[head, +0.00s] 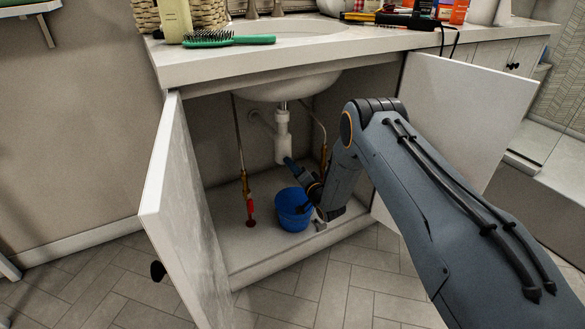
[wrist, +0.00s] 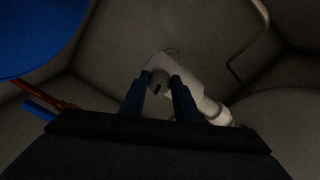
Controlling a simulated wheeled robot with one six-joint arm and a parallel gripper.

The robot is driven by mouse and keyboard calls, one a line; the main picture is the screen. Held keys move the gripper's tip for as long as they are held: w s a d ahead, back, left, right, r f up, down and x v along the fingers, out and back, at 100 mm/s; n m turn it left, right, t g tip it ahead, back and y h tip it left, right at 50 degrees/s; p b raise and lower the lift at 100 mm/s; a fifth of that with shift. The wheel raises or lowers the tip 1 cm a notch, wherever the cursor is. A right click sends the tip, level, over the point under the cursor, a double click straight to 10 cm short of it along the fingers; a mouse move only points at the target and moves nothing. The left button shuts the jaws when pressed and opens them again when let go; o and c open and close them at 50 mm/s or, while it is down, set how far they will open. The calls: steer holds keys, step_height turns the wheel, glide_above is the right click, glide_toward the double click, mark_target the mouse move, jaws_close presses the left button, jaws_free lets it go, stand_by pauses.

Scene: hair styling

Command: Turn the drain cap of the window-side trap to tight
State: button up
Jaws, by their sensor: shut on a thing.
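The white drain trap (head: 282,150) hangs under the sink basin inside the open cabinet. In the wrist view the white trap (wrist: 188,68) has a round grey-white drain cap (wrist: 159,78) with a dark mark on its face. My gripper (wrist: 159,90) has its two blue fingers on either side of this cap, shut on it. In the head view my gripper (head: 287,161) reaches in from the right to the bottom of the trap. The cap is hidden there, and its tightness cannot be told.
A blue bucket (head: 292,212) stands on the cabinet floor below my gripper. A supply pipe with a red end (head: 250,207) is to the left. The left door (head: 180,215) and right door (head: 455,125) stand open. The counter (head: 300,60) overhangs above.

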steer(key=shift+r+m, duration=0.1)
steer(key=shift+m, duration=1.2)
steer(key=o, duration=1.1)
steer(key=shift+w, duration=0.1)
steer(key=shift+c, duration=0.2)
steer(key=p+v, duration=0.2)
steer(key=v, duration=0.5)
steer(key=shift+s+d, duration=0.2)
steer(key=shift+s, duration=0.15)
